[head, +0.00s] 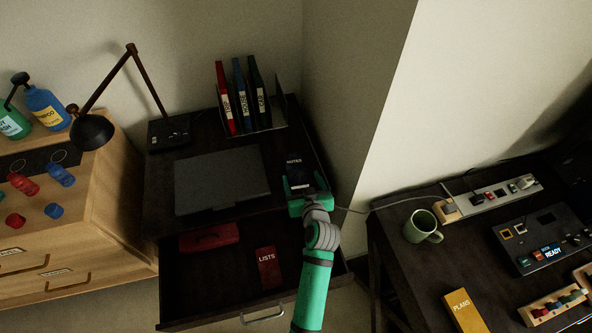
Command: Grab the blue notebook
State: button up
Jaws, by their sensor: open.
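A dark navy notebook labelled NOTES (293,164) lies on the right side of the dark desk top, near its edge. My gripper (303,185) is open at the near end of this notebook, with one finger to each side of its lower part. The gripper partly covers the notebook's near end. I cannot tell from this view how high the fingers are or whether they touch it.
A closed laptop (221,180) lies left of the notebook, with upright binders (240,95) behind. Below, an open drawer (215,290) holds a red LISTS notebook (268,267) and a red case (209,237). A wall corner stands close on the right.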

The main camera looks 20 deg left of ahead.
aim_at(296, 171)
jog(key=x, duration=0.5)
jog(key=shift+w+a, duration=0.1)
jog(key=shift+a, duration=0.35)
jog(key=c, duration=1.2)
